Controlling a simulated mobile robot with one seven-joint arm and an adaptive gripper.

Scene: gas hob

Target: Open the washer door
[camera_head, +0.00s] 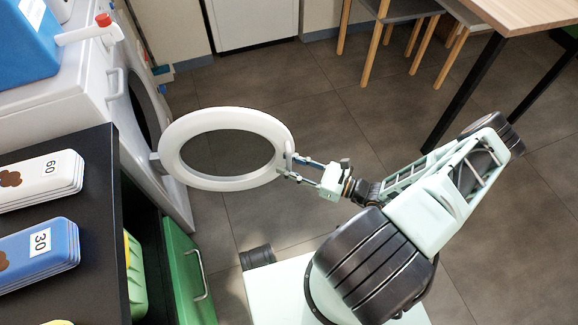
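The washer (62,100) is a white machine at the left. Its round door (228,183), a white ring with a dark see-through middle, stands swung well out from the front on a hinge (156,163) at its left side. The dark drum opening (143,105) shows in part behind it. My gripper (288,166) is at the door's right edge, by a small handle (289,153). Its two fingers look spread apart, with the tips close to the rim and handle. Whether they touch is too small to tell.
A black counter (98,160) with number-marked boxes is at the near left, above a green drawer front (187,270) with a metal handle. A blue container (28,45) sits on the washer. A wooden table (530,14) and stools are at the upper right. Floor behind the door is clear.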

